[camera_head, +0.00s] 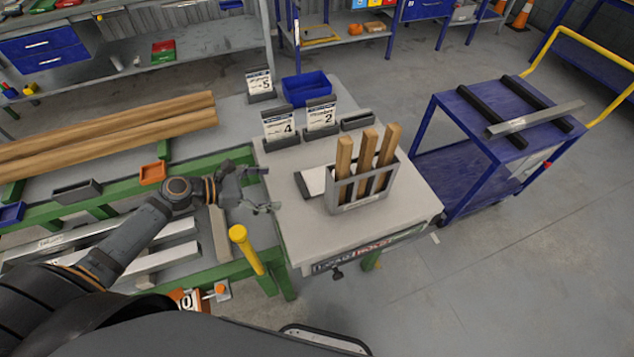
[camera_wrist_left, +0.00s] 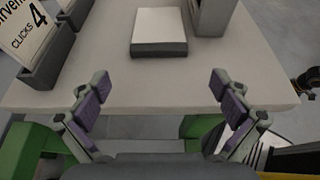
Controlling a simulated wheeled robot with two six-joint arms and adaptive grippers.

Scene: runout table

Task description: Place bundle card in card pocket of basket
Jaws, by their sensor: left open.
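A flat card-sized block (camera_head: 314,181) with a white top and a dark grey front edge lies on the light table, left of the basket. It also shows in the left wrist view (camera_wrist_left: 160,28); I cannot tell for sure that it is the bundle card. The grey basket (camera_head: 345,197) holds 3 upright wooden pieces. Its side shows at the top of the left wrist view (camera_wrist_left: 211,16). A card pocket on it cannot be made out clearly. My left gripper (camera_head: 268,190) is open and empty at the table's left edge, apart from the block. My right gripper is not seen.
Upright cards in dark holders, marked 4 (camera_head: 279,124), 2 (camera_head: 321,114) and another (camera_head: 259,83), stand behind. A blue bin (camera_head: 305,88) is at the back. A yellow-capped post (camera_head: 245,248) stands near my left arm. The table's front right is clear.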

